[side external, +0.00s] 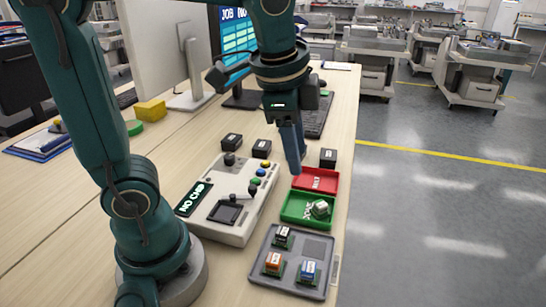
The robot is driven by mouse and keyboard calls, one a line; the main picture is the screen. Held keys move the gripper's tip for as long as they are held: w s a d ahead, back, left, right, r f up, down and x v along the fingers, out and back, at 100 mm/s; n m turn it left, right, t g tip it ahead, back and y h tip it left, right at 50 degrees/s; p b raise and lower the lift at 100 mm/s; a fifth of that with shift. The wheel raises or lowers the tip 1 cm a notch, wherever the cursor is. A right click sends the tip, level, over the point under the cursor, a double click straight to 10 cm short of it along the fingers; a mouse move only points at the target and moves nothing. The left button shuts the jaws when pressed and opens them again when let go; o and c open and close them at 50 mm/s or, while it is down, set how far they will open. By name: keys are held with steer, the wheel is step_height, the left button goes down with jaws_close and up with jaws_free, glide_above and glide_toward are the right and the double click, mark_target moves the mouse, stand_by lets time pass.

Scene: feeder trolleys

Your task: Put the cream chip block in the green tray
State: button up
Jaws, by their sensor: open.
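The cream chip block (320,208) sits inside the green tray (290,212), in its right part, and looks slightly tilted. My gripper (295,167) points down above the far side of the trays, near the left end of the red tray, apart from the cream block. Its fingers overlap in this view, so the gap between them is hard to see. It is open, and nothing shows between the fingers.
The red tray (316,180) lies just behind the green one. A grey tray (262,285) in front holds orange, blue and dark-sided blocks. A tester (237,228) reading "NO CHIP" stands left. Several black blocks (328,158) stand behind. The table's right edge is close.

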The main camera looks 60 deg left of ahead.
steer(key=s+f+n+t+h, duration=0.1)
steer(key=s+f+n+t, duration=0.1)
steer(key=s+n, duration=0.5)
steer(key=shift+s+d+f+n+t, duration=0.25)
steer(key=shift+d+f+n+t, duration=0.15)
steer(key=shift+n, duration=0.2)
steer(key=shift+a, duration=0.1)
stand_by(0.4)
